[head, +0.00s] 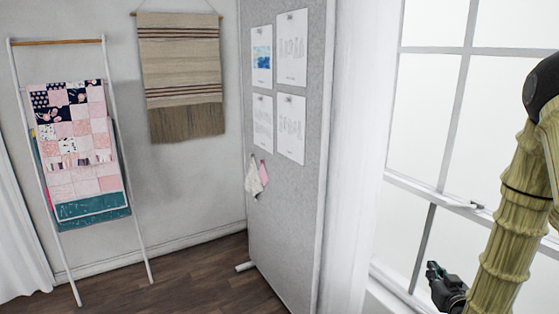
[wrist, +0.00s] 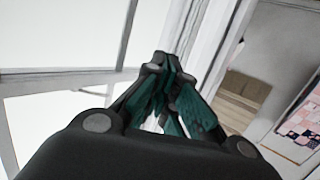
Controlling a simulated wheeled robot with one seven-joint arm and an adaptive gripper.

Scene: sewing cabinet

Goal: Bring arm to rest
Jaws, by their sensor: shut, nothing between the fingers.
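My gripper (head: 435,271) shows at the lower right of the head view, at the end of my arm, in front of the window. In the wrist view my gripper (wrist: 162,62) has its dark fingers with teal pads drawn together at the tips. It is shut and holds nothing. It is apart from the things around it as far as I can tell.
A window (head: 425,120) fills the right side. A grey pinboard (head: 290,200) with several paper sheets stands left of it. A white ladder rack (head: 140,240) with a patchwork quilt (head: 75,150) and a woven hanging (head: 180,70) are farther left. Bare wooden floor (head: 200,280) shows below.

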